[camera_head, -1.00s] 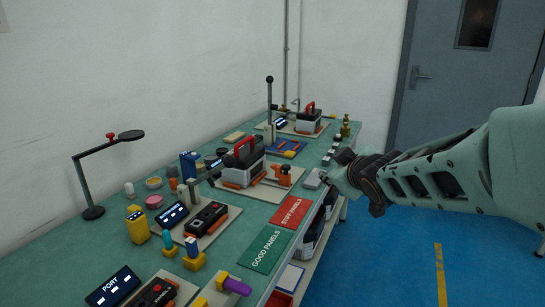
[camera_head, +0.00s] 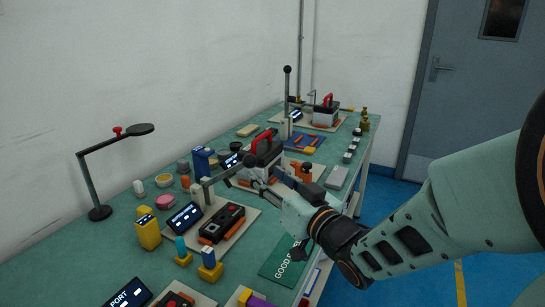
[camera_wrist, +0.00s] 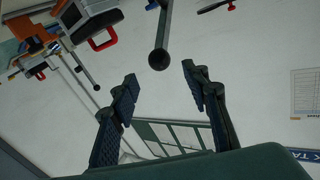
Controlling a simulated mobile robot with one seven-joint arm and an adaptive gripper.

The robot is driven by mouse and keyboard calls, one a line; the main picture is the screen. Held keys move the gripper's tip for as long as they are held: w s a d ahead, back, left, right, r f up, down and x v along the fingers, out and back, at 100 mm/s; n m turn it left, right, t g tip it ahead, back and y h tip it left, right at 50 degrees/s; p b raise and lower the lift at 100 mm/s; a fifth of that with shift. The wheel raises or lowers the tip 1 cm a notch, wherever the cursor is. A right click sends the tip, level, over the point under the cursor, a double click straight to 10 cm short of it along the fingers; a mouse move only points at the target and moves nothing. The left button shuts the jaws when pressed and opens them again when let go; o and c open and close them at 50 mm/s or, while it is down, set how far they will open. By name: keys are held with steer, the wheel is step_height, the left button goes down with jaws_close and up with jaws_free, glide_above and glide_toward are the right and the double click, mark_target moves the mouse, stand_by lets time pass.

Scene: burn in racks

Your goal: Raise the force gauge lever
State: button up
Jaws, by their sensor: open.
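The force gauge lever (camera_head: 222,175) is a grey rod with a dark ball knob, reaching low and sideways from a post at the near fixture in the head view. The lever (camera_wrist: 162,30) also shows in the upside-down wrist view, its ball lying between my fingertips in the picture. My gripper (camera_head: 262,182) is beside the lever's knob end, over the bench. In the wrist view my gripper (camera_wrist: 160,85) is open and empty, its fingers spread either side of the ball with visible gaps. Exact depth to the ball cannot be told.
A taller upright lever (camera_head: 287,85) stands farther back. A red-handled device (camera_head: 262,152) is close behind my gripper. A black and orange unit (camera_head: 221,222), a blue-screen display (camera_head: 185,217) and a yellow block (camera_head: 146,231) stand nearby. A lamp (camera_head: 115,137) stands at left.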

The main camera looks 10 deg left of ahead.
mark_target(253, 163)
steer(key=b+x, duration=0.1)
steer(key=x, duration=0.8)
steer(key=shift+w+a, duration=0.2)
jaws_close()
